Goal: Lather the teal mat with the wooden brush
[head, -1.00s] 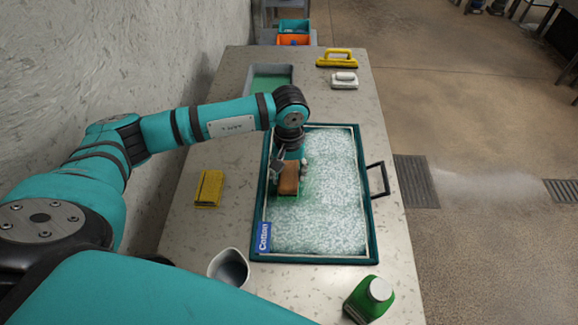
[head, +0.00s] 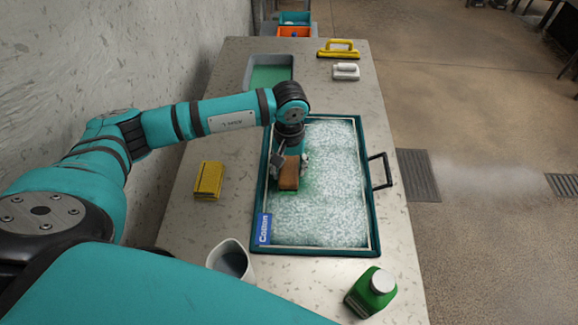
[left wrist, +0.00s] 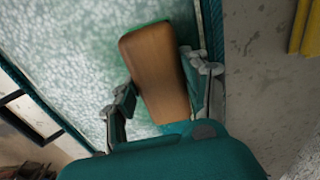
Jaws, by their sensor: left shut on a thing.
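The teal mat (head: 325,205) lies in a dark teal tray (head: 372,232) with a black side handle, and white foam covers most of it. A blue "Cotton" label (head: 264,229) sits at its near left corner. My left gripper (head: 290,165) is over the left part of the mat, shut on the wooden brush (head: 289,176). In the left wrist view the brush (left wrist: 157,72) is a brown block between the fingers (left wrist: 160,95), with a green edge at its far end. The bristles are hidden, so contact is hard to tell. My right gripper is not in view.
A yellow sponge (head: 208,181) lies left of the tray. A white cup (head: 231,259) and a green bottle (head: 371,292) stand in front. A basin of green liquid (head: 270,75), a yellow-handled brush (head: 339,49) and a white brush (head: 345,71) are behind.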

